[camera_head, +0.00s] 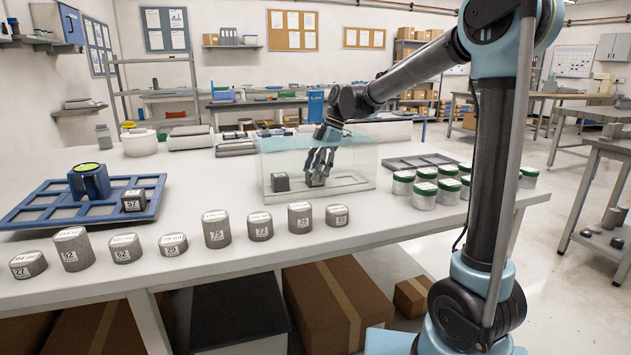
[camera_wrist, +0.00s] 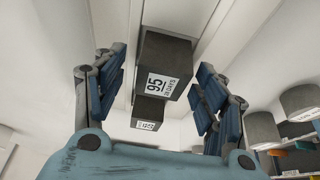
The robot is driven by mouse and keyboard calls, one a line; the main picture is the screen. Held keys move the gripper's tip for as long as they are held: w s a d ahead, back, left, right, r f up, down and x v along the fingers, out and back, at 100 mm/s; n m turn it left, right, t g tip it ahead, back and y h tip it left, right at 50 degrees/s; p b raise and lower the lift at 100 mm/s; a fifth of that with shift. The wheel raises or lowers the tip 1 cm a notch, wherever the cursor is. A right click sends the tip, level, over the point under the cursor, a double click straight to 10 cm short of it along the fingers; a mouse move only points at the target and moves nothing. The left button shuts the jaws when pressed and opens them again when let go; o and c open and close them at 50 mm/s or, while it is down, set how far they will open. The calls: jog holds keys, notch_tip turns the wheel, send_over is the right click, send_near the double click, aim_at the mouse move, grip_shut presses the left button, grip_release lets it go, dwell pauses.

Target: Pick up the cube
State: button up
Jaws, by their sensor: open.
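A dark grey cube (camera_head: 280,182) sits inside a clear glass-like case (camera_head: 352,184) on the white table. In the wrist view my gripper (camera_wrist: 156,80) is open, with a blue-grey finger on each side of the cube (camera_wrist: 163,64), which has a white label reading 95. I cannot tell whether a finger touches it. A second, smaller dark block shape (camera_wrist: 149,112) with a label shows below it; I cannot tell if it is a reflection.
A blue tray (camera_head: 40,205) holds a blue holder (camera_head: 89,184) and another dark cube (camera_head: 133,200). Several labelled grey cylinders (camera_head: 216,230) line the front edge. Several green-lidded jars (camera_head: 424,194) and a grey tray (camera_head: 415,160) stand right of the case.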

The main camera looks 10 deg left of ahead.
jog(key=shift+s+a+f, duration=0.1)
jog(key=shift+s+f, duration=0.05)
jog(key=shift+f, duration=0.3)
jog(key=c, duration=1.3)
jog(key=shift+c, duration=0.2)
jog(key=shift+r, duration=0.1)
